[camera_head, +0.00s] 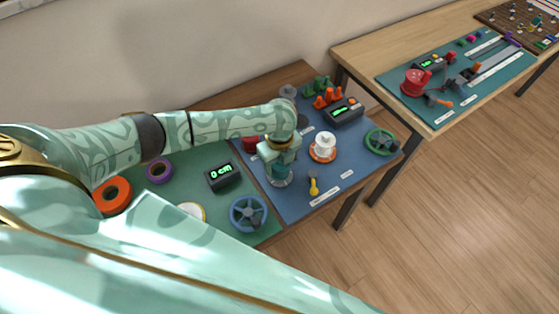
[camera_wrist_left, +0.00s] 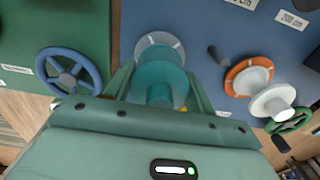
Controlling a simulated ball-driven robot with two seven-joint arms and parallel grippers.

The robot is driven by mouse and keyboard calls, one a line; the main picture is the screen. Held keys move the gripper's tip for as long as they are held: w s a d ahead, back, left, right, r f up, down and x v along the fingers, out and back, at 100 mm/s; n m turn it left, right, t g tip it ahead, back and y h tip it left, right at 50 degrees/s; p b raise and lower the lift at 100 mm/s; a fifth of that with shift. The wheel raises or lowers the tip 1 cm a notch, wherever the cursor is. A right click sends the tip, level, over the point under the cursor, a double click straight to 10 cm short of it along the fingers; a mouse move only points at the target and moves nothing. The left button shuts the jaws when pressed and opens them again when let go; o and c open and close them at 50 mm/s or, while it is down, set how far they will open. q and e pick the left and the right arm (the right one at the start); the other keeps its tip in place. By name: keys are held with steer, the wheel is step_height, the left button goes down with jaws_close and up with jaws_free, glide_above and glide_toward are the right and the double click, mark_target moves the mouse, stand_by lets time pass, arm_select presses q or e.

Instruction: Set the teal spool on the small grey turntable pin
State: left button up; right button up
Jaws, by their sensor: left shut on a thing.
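My left gripper (camera_head: 280,168) points down over the blue mat and is shut on the teal spool (camera_wrist_left: 158,76). The spool sits between the two fingers in the left wrist view. In the head view the gripper mostly hides it. A pale grey disc, the small grey turntable (camera_wrist_left: 150,40), shows just beyond the spool's far edge. Its pin is hidden by the spool. I cannot tell whether the spool touches the turntable. My right gripper is not in view.
Right of the gripper, a white spool (camera_head: 325,143) stands on an orange disc (camera_head: 320,157). A yellow-headed tool (camera_head: 313,184) lies in front. A blue handwheel (camera_head: 248,214), a counter (camera_head: 223,176) and a green handwheel (camera_head: 380,141) stand around. A second table (camera_head: 350,50) is behind right.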

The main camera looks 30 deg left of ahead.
arm_select(q)
steer(key=shift+f, duration=0.15)
steer(key=shift+f+b, duration=0.45)
steer(key=shift+f, duration=0.2)
steer(key=o, duration=1)
steer(key=shift+r+p, duration=0.6)
steer(key=shift+p, duration=0.05)
step_height(320, 180, up, 7)
steer(key=p, duration=0.7)
steer(key=shift+f, duration=0.1)
